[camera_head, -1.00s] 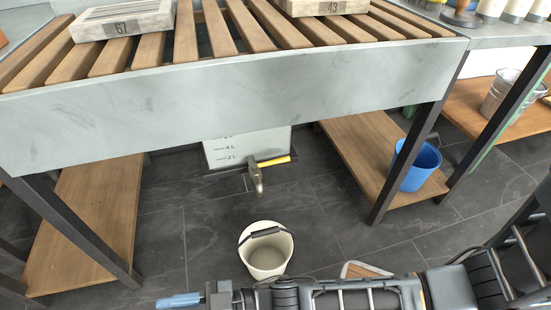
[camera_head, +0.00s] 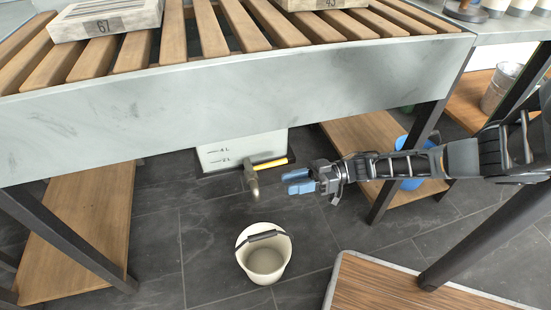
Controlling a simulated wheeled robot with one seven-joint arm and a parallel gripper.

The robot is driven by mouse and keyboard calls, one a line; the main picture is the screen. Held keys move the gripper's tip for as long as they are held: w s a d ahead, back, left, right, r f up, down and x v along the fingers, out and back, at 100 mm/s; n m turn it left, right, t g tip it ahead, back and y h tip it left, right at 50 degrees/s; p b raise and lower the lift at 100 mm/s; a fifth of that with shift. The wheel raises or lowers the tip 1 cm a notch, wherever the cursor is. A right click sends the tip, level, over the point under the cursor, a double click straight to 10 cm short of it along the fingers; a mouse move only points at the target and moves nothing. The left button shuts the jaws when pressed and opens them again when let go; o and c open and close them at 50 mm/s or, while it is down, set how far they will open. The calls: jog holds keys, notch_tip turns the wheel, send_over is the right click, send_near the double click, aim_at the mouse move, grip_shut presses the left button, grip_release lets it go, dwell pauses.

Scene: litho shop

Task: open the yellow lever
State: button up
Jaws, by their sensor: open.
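The yellow lever (camera_head: 271,163) sits on top of a metal tap (camera_head: 251,180) under the slatted table. It points to the right, across the tap's body. The tap comes out of a pale tank (camera_head: 228,152) with level marks; the tank's upper part is hidden behind the table's front panel. My gripper (camera_head: 286,182) has blue fingertips and is open and empty. In the picture it is just below and right of the lever, apart from it, with its fingers pointing left.
A cream bucket (camera_head: 265,262) with a dark handle grip stands on the floor below the tap. The table's grey front panel (camera_head: 240,98) hangs above. A blue bucket (camera_head: 411,183) stands on the right shelf, partly behind my arm. A wooden platform (camera_head: 400,288) lies at lower right.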

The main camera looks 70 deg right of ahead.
aim_at(278, 161)
jog(key=d+r, duration=0.4)
jog(key=d, duration=0.3)
jog(key=shift+a+f+x, duration=0.15)
jog(key=shift+x, duration=1.75)
jog(key=shift+a+f+x, duration=0.1)
jog(key=shift+f+x, duration=0.05)
jog(key=shift+x, duration=1.75)
jog(key=shift+s, duration=0.2)
grip_shut()
